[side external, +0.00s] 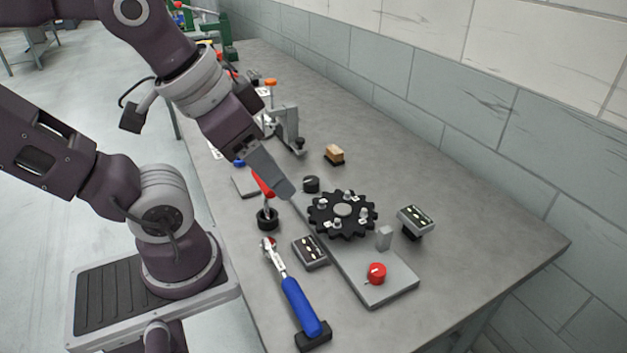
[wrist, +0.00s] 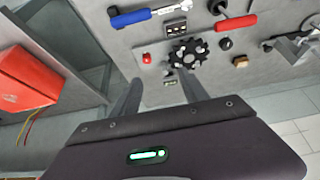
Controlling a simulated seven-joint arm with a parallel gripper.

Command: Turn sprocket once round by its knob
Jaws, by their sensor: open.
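The black toothed sprocket (side external: 343,211) lies flat on a grey base plate (side external: 398,285) on the bench; it also shows in the wrist view (wrist: 187,53). Several small grey posts with white tags stand on its face around a pale hub. I cannot tell which post is its knob. A red knob (side external: 376,272) sits at the plate's near end and a black knob (side external: 311,184) near its far end. My gripper (side external: 288,193) is open and empty, above and left of the sprocket in the side view. In the wrist view its two fingers (wrist: 160,92) are spread apart, the sprocket beyond them.
A small grey block (side external: 384,238) stands on the plate. Two grey boxes flank it, left (side external: 310,252) and right (side external: 415,219). A blue-handled ratchet (side external: 300,305), a red-handled tool (side external: 265,205) and a wooden block (side external: 334,154) lie around. The bench's right side is clear.

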